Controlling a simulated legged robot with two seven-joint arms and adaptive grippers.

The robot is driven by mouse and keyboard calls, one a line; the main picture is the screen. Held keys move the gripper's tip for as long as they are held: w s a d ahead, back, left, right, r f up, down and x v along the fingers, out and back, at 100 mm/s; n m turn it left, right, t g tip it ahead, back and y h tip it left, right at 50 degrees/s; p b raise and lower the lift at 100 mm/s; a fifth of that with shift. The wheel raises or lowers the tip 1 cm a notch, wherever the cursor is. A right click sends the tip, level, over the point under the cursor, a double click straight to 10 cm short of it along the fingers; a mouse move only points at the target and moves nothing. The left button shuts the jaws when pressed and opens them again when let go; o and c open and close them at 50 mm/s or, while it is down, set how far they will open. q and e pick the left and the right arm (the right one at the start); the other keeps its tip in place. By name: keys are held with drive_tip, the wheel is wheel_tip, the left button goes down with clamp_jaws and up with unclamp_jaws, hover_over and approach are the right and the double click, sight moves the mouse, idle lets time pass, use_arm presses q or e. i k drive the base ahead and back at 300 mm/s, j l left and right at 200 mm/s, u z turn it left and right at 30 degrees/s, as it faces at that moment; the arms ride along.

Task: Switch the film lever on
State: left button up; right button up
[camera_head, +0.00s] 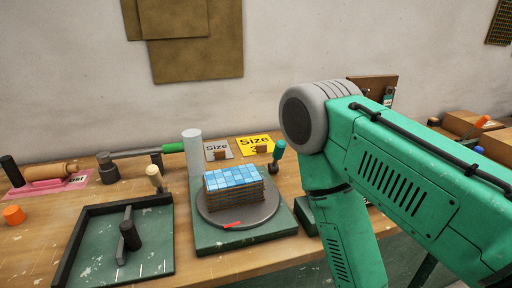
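Several levers or handles show on the bench, and I cannot tell for sure which is the film lever. A short upright handle with a teal grip (279,150) stands at the back right of the turntable base (210,241). A cream-knobbed handle (155,177) stands at the back of the dark tray. A long grey bar with a green grip (173,148) lies behind them. A white roll (193,150) stands upright behind the turntable's left side. My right arm fills the right side and bends down out of the picture. Neither gripper shows.
A stack of blue mosaic sheets (234,178) sits on the round turntable (212,215). A dark tray (83,235) with a black handle inside is at the front left. Yellow and grey size cards stand behind. Cardboard boxes (462,122) are at the right.

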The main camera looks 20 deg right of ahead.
sight(281, 145)
drive_tip(key=z, duration=1)
drive_tip(key=l, duration=0.25)
